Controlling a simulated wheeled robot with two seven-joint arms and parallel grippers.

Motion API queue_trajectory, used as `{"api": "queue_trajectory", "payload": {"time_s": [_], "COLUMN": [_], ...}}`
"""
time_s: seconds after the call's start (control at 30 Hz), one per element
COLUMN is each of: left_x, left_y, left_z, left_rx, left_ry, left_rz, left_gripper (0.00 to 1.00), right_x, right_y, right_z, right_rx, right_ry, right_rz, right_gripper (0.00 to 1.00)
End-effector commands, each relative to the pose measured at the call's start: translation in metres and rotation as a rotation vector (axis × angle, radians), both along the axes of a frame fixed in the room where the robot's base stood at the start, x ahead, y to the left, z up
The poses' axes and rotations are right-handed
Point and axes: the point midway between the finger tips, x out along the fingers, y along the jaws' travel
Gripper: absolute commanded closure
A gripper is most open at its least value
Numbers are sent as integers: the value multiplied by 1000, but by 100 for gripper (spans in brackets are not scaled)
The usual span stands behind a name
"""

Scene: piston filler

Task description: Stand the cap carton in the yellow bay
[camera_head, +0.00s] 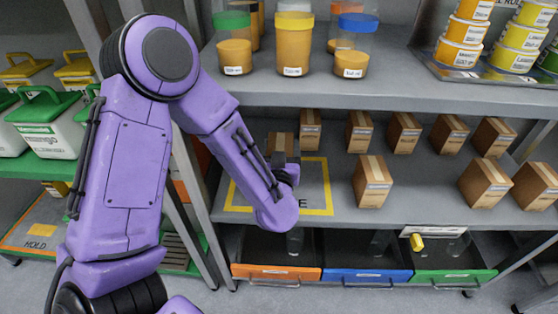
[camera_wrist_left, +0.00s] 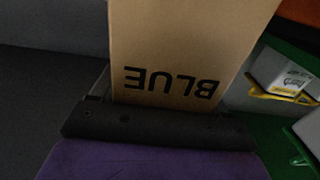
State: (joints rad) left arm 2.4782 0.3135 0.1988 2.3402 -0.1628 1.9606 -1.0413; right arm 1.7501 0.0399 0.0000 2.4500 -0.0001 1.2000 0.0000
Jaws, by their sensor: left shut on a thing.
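My left gripper (camera_head: 282,160) is over the yellow bay (camera_head: 331,190), a yellow outline on the middle shelf, partly hidden by my left arm. It is shut on a brown cap carton (camera_wrist_left: 185,45), which fills the middle of the left wrist view and shows the word BLUE upside down. In the head view a brown carton (camera_head: 280,142) shows just beyond the gripper and appears to be the held one. Its base is hidden, so I cannot tell whether it touches the shelf. My right gripper is not in view.
Several similar cartons stand right of the bay, the nearest (camera_head: 372,181) close to its right edge. The upper shelf (camera_head: 410,88) overhangs the bay, with jars and tins on it. Orange, blue and green-fronted drawers (camera_head: 367,275) lie below. A metal post (camera_head: 188,200) stands left.

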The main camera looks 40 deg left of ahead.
Motion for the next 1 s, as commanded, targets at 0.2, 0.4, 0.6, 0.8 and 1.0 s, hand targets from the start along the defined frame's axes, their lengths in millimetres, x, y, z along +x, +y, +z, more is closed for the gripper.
{"api": "queue_trajectory", "payload": {"time_s": [0.2,0.4,0.6,0.8,1.0], "left_x": [1,1,1,1,1], "left_y": [3,2,2,2,2], "left_z": [-34,-33,-39,-45,-45], "left_rx": [-1,-1,0,0,-1], "left_ry": [0,-1,0,0,1], "left_rz": [2,1,2,1,1], "left_gripper": [61,61,61,61,3], "right_x": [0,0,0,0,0], "right_y": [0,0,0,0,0], "right_z": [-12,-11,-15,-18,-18], "right_rx": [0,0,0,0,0], "right_ry": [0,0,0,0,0], "right_rz": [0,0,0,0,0], "right_gripper": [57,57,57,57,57]}}
